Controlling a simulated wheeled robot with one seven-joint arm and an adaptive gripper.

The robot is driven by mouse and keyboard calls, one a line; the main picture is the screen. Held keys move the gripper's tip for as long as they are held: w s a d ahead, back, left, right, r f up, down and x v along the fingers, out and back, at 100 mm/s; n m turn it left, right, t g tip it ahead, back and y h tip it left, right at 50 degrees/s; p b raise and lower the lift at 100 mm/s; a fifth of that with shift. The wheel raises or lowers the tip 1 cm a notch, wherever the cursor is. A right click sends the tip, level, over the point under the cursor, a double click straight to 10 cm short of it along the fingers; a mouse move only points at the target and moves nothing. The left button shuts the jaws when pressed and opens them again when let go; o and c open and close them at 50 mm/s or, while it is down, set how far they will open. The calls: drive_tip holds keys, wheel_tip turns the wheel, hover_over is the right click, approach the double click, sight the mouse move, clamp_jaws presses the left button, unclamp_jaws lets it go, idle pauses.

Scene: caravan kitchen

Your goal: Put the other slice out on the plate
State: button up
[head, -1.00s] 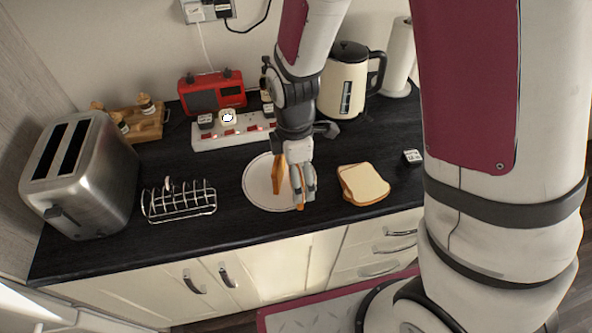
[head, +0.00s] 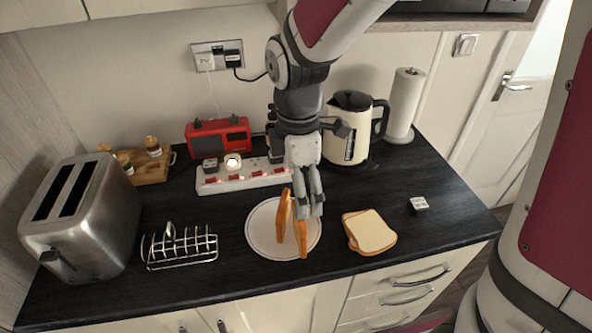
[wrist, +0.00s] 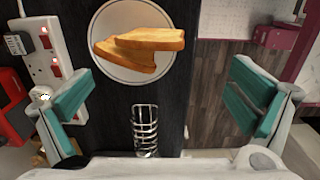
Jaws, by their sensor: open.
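The white plate (head: 262,243) lies on the dark worktop and also shows in the wrist view (wrist: 103,68). Two toasted slices are on it, one on the left (head: 283,218) and one on the right (head: 301,240). They look narrow and seem to stand on edge, close together; in the wrist view they partly overlap (wrist: 150,40). My gripper (head: 310,208) is above the plate's right part, its fingers hiding some of the toast. In the wrist view its teal pads are wide apart with nothing between them. The wire toast rack (head: 180,250) looks empty.
A steel toaster (head: 85,220) stands at the left. Plain bread slices (head: 370,230) lie stacked right of the plate. Behind are a power strip (head: 245,178), a red radio (head: 218,137) and a kettle (head: 345,130). A small block (head: 418,205) sits at the right.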

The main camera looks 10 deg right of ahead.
drive_tip(key=s+d+r+m+t, duration=0.2)
drive_tip(key=s+d+r+m, duration=0.2)
drive_tip(key=m, duration=0.5)
drive_tip(key=s+d+r+m+t, duration=0.3)
drive_tip(key=s+d+r+m, duration=0.2)
drive_tip(key=s+r+m, duration=0.3)
wheel_tip(320, 180, up, 3)
drive_tip(key=shift+s+r+m+t, duration=0.2)
drive_tip(key=shift+s+m+t, duration=0.15)
drive_tip(key=shift+m, duration=0.15)
